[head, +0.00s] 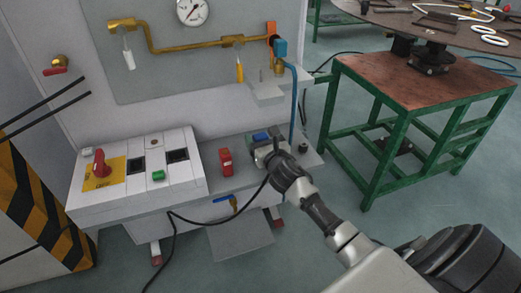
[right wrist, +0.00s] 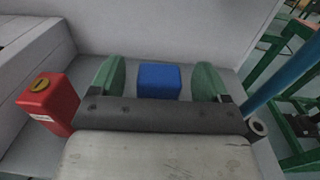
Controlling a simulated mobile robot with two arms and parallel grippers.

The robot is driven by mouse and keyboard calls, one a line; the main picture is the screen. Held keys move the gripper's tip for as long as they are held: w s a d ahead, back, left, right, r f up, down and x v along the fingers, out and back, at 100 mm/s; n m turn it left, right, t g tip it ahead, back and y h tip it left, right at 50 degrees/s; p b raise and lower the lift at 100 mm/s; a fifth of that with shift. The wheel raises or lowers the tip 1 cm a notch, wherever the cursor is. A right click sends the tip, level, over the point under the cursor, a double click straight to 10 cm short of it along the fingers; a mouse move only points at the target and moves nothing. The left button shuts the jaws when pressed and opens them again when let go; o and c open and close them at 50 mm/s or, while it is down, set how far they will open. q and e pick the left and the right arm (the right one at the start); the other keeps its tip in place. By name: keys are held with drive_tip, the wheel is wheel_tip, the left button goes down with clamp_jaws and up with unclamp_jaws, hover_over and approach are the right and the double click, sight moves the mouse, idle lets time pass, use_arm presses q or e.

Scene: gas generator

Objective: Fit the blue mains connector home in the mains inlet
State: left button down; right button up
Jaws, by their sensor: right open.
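The blue mains connector (right wrist: 159,80) is a blue block in the right wrist view, lying between the two green fingertips with a gap visible on each side. In the head view a bit of blue (head: 260,137) shows beside my right gripper (head: 268,148), which partly covers it. My right gripper is open around the connector, over the grey shelf at the machine's front; its fingers also show in the right wrist view (right wrist: 159,82). I cannot make out the mains inlet or whether the connector sits in it. My left gripper is not in view.
A black cable (head: 220,217) hangs in front. A control box (head: 140,170) is left, a green-framed table (head: 425,85) right.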

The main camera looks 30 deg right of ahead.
drive_tip(key=shift+w, duration=0.55)
drive_tip(key=c, duration=0.9)
drive_tip(key=shift+c, duration=1)
drive_tip(key=shift+r, duration=0.15)
